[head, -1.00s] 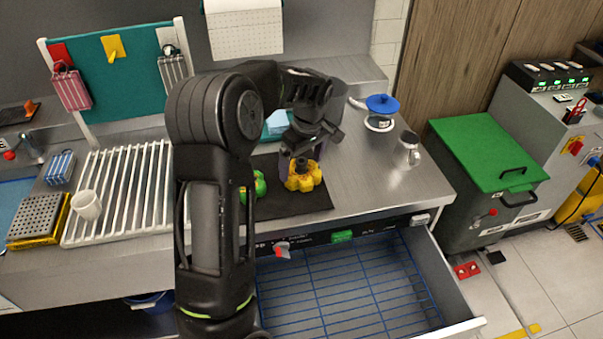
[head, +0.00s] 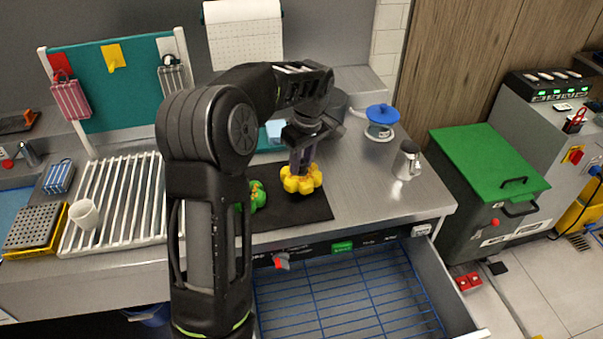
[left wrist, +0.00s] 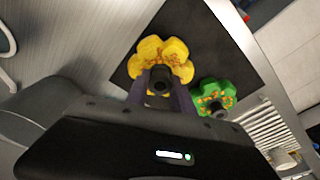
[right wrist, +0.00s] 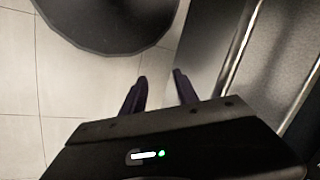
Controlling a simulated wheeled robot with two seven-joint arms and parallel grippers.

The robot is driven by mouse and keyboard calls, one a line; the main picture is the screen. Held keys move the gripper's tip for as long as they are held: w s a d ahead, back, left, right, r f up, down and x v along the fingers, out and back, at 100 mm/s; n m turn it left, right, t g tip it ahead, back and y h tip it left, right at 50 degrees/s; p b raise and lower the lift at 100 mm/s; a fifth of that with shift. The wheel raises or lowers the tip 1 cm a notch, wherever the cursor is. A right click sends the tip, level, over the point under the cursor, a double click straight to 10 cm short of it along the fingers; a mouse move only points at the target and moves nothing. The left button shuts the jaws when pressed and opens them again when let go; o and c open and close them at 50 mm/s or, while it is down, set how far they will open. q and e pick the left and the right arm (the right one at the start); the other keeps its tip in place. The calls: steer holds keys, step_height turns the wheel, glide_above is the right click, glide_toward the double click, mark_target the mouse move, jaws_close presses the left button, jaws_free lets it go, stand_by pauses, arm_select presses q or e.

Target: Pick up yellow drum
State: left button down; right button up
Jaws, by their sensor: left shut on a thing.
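The yellow drum (head: 301,181) is a lobed, flower-shaped piece with a dark central hub, upright at the dark mat (head: 310,207) on the steel counter. My left gripper (head: 301,168) points down over it, shut on its hub. In the left wrist view the fingers (left wrist: 161,84) stand on both sides of the hub of the yellow drum (left wrist: 161,53). I cannot tell whether the drum is clear of the mat. My right gripper (right wrist: 160,88) is open and empty, seen only in the right wrist view over the floor.
A green drum (head: 257,195) sits just left of the yellow one, partly hidden by my left arm; it also shows in the left wrist view (left wrist: 213,96). An open drawer (head: 350,290) juts out below. A metal jug (head: 407,160) and a blue-lidded container (head: 382,119) stand at right.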

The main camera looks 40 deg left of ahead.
arm_select(q)
step_height(320, 180, up, 6)
steer(key=shift+r+b, duration=0.1)
steer(key=shift+b, duration=0.2)
stand_by(0.5)
